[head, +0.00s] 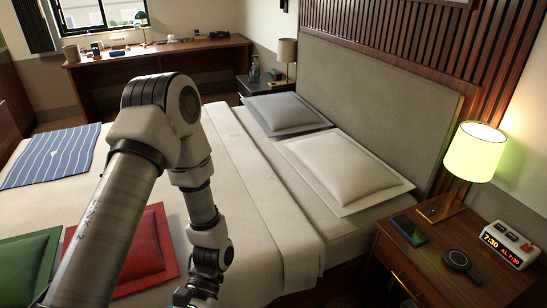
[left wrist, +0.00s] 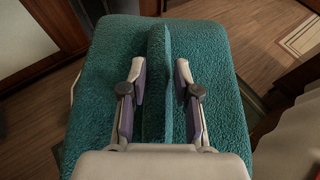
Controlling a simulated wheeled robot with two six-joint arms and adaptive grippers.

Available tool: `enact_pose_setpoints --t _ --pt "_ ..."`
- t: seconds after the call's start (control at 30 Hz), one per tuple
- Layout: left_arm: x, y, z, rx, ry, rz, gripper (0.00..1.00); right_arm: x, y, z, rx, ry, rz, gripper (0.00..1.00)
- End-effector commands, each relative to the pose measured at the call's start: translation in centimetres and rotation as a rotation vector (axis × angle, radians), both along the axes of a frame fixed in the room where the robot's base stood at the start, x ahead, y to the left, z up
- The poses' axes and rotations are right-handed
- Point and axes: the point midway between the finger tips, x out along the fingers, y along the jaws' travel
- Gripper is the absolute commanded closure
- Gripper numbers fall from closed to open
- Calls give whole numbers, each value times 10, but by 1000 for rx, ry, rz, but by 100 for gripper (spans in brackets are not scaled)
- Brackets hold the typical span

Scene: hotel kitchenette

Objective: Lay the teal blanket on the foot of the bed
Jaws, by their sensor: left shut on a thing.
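The teal blanket (left wrist: 210,60) is thick and fuzzy and fills the middle of the left wrist view. My left gripper (left wrist: 159,72) is shut on a raised fold of it, with one finger on each side. What is under the blanket is hidden. The bed (head: 255,190) with cream covers fills the middle of the head view. My left arm reaches across in front of it, and its gripper is below that picture's edge. The blanket and my right gripper are not in the head view.
On the bed lie a blue striped cloth (head: 55,157), a red cushion (head: 150,245), a green cushion (head: 25,265) and pillows (head: 340,165). A nightstand (head: 440,260) with a lit lamp (head: 474,152) stands at right. Wooden floor (left wrist: 250,30) shows around the blanket.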

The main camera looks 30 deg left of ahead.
Motion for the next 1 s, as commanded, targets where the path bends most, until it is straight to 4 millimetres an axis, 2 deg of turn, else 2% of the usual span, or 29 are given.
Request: enact_pose_setpoints --t 0.1,0.2,0.3,0.4,0.53,0.7,0.83,0.93,1.0 --pt "18 -45 19 -3 0 314 100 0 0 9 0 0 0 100" --pt "46 -78 30 -2 -1 585 100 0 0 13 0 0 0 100" --pt "84 -101 38 -2 1 854 100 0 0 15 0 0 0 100" --pt "126 -112 42 -1 1 1112 100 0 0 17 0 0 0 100" --pt "181 -110 38 2 1 1426 100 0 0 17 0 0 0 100" --pt "239 -90 24 2 1 1763 100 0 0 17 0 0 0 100" --pt "263 -73 15 2 0 1922 100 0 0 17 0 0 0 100" --pt "272 -65 11 1 -2 1975 100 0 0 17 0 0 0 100" --pt "272 -66 12 -1 -2 1960 100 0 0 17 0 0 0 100"
